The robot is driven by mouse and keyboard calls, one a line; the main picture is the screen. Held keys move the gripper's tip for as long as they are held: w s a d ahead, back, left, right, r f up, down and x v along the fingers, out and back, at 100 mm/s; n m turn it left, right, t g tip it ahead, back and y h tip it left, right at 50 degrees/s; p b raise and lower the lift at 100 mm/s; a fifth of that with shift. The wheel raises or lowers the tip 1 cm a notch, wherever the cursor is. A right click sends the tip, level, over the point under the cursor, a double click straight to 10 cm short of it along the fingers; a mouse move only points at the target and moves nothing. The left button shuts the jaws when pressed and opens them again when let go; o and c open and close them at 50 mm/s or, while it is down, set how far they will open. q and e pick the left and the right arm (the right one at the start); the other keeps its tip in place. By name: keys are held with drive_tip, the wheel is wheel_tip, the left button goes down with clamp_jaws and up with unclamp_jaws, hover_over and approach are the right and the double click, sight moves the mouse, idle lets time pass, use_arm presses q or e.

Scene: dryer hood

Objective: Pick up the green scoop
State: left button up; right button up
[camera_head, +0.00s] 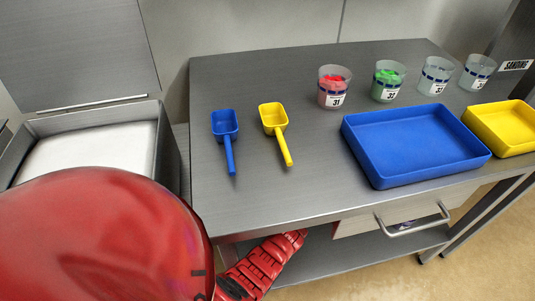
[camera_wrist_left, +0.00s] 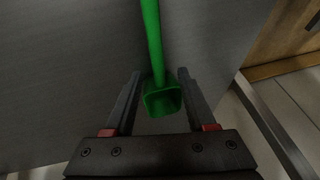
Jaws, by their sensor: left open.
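The green scoop (camera_wrist_left: 162,99) shows only in the left wrist view. Its bowl lies between the two dark fingers of my left gripper (camera_wrist_left: 159,76), and its handle runs up past the fingertips to the top edge. The left gripper is open, with a gap visible on both sides of the bowl. I cannot tell how far the scoop is from the fingers in depth. In the head view neither the green scoop nor the left gripper shows; my red arm fills the lower left. The right gripper is in neither view.
On the steel table (camera_head: 280,195) lie a blue scoop (camera_head: 225,126) and a yellow scoop (camera_head: 274,119). Several clear cups stand behind a blue tray (camera_head: 415,144) and a yellow tray (camera_head: 505,126). A drawer handle (camera_head: 413,226) juts from the front. An open steel box (camera_head: 167,150) stands left.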

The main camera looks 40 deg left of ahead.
use_arm(q)
drive_tip(key=shift+w+a+f, duration=0.15)
drive_tip(key=shift+a+f, duration=0.1)
drive_tip(key=shift+f, duration=0.3)
clamp_jaws()
